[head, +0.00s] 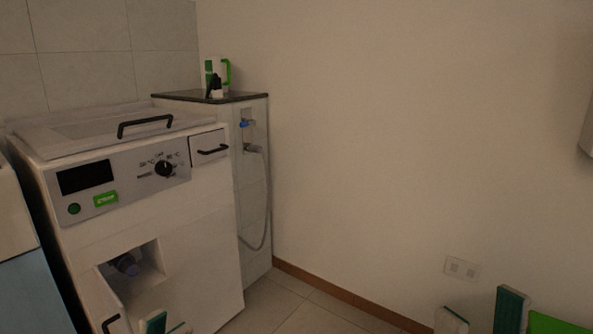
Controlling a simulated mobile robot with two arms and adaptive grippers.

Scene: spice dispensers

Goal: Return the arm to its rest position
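My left gripper (167,325) shows only as two white fingertips with green pads at the bottom edge, in front of the white machine. The fingertips are a little apart with nothing visible between them. My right gripper (482,316) shows at the bottom right, low in front of the wall. Its two green-padded fingers stand well apart, and nothing shows between them. The rest of both grippers and most of both arms are cut off by the lower edge.
The white machine (190,245) with a dark display and knob fills the left side. Behind it, a white-and-green bottle (211,72) stands on a dark-topped cabinet (240,96). A grey hose (266,200) hangs there. The floor (300,308) between machine and wall looks clear.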

